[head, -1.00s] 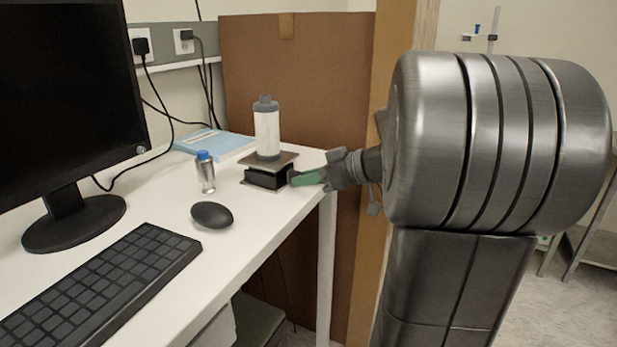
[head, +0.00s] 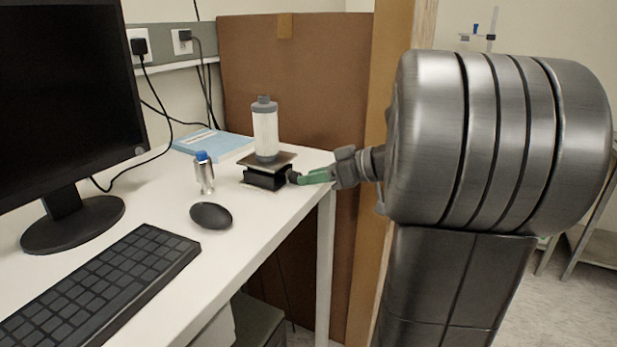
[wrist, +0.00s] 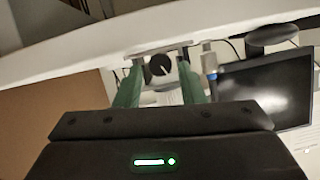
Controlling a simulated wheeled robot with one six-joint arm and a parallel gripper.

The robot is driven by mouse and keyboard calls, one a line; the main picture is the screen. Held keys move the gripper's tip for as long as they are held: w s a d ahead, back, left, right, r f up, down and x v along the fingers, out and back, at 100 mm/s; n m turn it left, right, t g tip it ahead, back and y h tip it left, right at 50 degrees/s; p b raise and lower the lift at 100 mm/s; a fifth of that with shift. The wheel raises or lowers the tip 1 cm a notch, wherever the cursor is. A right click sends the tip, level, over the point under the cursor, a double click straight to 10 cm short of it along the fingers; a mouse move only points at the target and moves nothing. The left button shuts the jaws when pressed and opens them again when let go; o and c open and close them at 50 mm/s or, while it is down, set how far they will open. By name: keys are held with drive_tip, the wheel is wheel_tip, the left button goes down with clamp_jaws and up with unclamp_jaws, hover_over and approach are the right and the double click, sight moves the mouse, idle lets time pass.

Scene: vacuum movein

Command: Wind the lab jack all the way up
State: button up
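The lab jack (head: 266,178) stands on the desk near its right corner, low, with a dark gap-like body under a brown-grey top plate (head: 283,157). The jack's round black knob (wrist: 160,66), with a pale pointer line, faces my gripper in the wrist view. My gripper (head: 302,179) has green fingers and points at the knob from the right. In the wrist view my gripper (wrist: 160,80) is open, one finger each side of the knob, with gaps visible. Whether the tips reach past its face is unclear.
A blue-capped vial (head: 204,173) and a mouse (head: 211,215) stand left of the jack. A blue book (head: 213,144) lies behind. The keyboard (head: 100,285) and monitor (head: 65,90) fill the left. A tall brown cardboard panel (head: 300,80) stands behind the desk.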

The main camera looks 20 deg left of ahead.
drive_tip(key=p+v, duration=0.1)
drive_tip(key=v, duration=1.1)
wheel_tip(320, 180, down, 6)
drive_tip(key=s+n+t+y+b, duration=0.1)
drive_tip(key=n+y+b, duration=0.3)
drive_tip(key=b, duration=0.8)
drive_tip(key=a, duration=0.4)
drive_tip(key=a+b, duration=0.1)
drive_tip(key=a, duration=0.3)
drive_tip(key=w+a+b, duration=0.1)
drive_tip(key=a, duration=0.3)
drive_tip(key=shift+a, duration=0.35)
